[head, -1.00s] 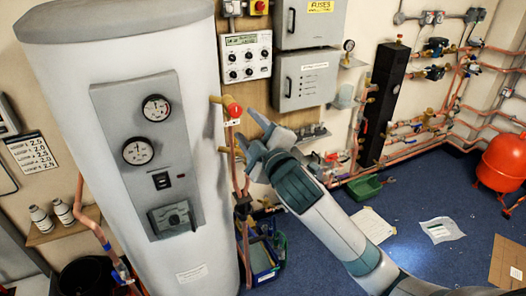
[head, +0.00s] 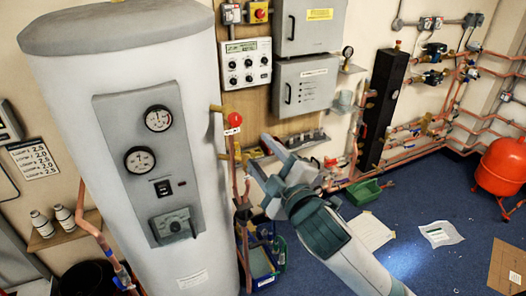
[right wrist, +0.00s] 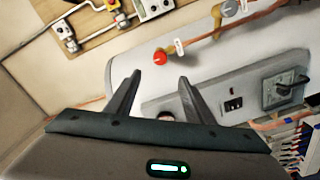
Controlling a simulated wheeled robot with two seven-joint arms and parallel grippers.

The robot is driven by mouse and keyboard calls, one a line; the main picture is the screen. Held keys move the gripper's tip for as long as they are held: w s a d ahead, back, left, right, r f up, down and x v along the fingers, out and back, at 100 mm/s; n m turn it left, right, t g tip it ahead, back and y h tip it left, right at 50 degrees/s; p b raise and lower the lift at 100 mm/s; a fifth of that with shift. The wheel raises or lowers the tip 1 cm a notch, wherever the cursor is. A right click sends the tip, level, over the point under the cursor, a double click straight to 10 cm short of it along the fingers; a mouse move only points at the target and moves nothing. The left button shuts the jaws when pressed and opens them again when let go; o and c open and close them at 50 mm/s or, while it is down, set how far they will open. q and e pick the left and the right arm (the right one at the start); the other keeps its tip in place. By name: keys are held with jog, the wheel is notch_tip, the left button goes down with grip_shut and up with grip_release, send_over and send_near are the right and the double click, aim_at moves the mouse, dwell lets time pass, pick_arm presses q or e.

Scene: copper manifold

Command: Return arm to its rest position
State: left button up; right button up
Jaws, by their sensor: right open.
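My right gripper (head: 258,160) is open and empty in the head view, in front of the pipes just right of the white cylinder tank (head: 70,130). Its two fingers (right wrist: 155,100) are spread apart in the right wrist view, with nothing between them. A red valve knob (head: 235,119) with a white tag sits on the pipe above the gripper, apart from it. The knob also shows in the right wrist view (right wrist: 159,58), beyond the fingers. My left gripper is not in view.
The tank carries a grey panel (head: 185,205) with two gauges. Grey fuse boxes (head: 306,85) hang on the wall. A blue crate (head: 262,262) and a green tray (head: 364,192) lie on the floor. A red vessel (head: 502,165) stands at right. Blue floor between is mostly clear.

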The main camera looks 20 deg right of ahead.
dwell(0.4)
jog(key=w+d+f+m+g+b, duration=0.1)
jog(key=w+f+g+b, duration=0.15)
jog(key=f, duration=1.25)
jog(key=w+d+f+m+g+b, duration=0.15)
jog(key=w+f, duration=0.25)
jog(key=f, duration=1)
jog(key=s+d+f+m+g+h+b, duration=0.15)
jog(key=s+f, duration=0.25)
jog(key=f, duration=1.1)
jog(key=s+f+m+g+y+b, duration=0.1)
jog(key=s+f+g+b, duration=0.2)
jog(key=f, duration=1.2)
jog(key=s+f+m+g+b, duration=0.25)
jog(key=s+f+g, duration=0.25)
jog(key=s+f, duration=2.05)
jog(key=s+f+g+b, duration=0.1)
jog(key=s+f, duration=0.3)
jog(key=s, duration=0.4)
jog(key=s+a+f+m+g+b, duration=0.1)
jog(key=s+f, duration=0.4)
jog(key=s, duration=0.4)
jog(key=s+f+m+g+b, duration=0.1)
jog(key=s+f, duration=0.3)
jog(key=s, duration=0.4)
jog(key=shift+s+a+f, duration=0.15)
jog(key=shift+s+f, duration=0.1)
jog(key=shift+s, duration=0.15)
